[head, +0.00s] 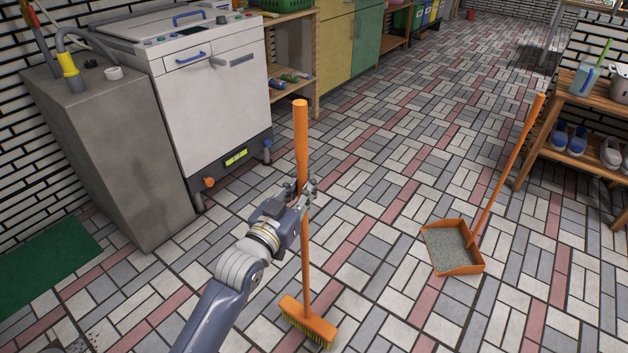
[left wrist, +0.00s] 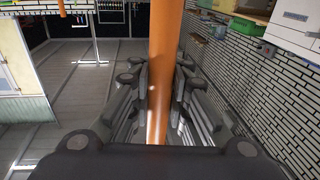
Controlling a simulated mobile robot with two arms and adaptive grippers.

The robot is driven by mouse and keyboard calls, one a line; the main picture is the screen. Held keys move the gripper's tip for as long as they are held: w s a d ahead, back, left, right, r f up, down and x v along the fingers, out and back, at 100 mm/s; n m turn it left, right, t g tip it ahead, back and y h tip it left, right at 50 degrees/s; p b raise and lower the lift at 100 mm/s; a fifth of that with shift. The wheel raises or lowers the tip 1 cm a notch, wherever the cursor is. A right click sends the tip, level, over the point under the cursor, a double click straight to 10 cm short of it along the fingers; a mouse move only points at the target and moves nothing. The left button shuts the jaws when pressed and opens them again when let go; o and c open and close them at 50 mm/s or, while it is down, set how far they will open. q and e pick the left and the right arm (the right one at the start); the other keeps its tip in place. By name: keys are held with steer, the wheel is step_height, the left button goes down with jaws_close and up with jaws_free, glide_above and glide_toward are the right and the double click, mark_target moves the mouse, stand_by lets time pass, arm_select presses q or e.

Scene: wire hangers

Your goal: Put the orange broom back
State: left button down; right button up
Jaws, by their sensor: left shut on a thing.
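The orange broom (head: 306,255) stands close to upright in the head view, with its handle top at the upper middle and its bristled head (head: 308,322) low, at or just above the floor. My left gripper (head: 302,188) is shut around the handle, partway down from the top. In the left wrist view the orange handle (left wrist: 159,75) runs between the fingers of the gripper (left wrist: 158,105). The broom's head is outside the left wrist view. My right gripper is not in view.
An orange dustpan (head: 455,268) with grey debris and a long handle stands on the floor at right. A wooden shoe rack (head: 545,135) is beyond it. A white washing machine (head: 210,95) and a grey block (head: 115,160) stand at left. Tiled floor between is clear.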

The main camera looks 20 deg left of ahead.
arm_select(q)
steer(key=w+f+b, duration=0.3)
steer(key=w+f, duration=0.1)
steer(key=w, duration=0.5)
steer(key=shift+w+a, duration=0.3)
steer(key=shift+a, duration=0.1)
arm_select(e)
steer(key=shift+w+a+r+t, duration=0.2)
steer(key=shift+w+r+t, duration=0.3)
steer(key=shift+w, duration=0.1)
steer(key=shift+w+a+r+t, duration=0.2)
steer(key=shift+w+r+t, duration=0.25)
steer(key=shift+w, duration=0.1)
arm_select(q)
steer(key=shift+f, duration=0.15)
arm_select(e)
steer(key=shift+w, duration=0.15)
arm_select(q)
steer(key=c, duration=1.5)
jaws_free()
steer(key=shift+f, duration=0.15)
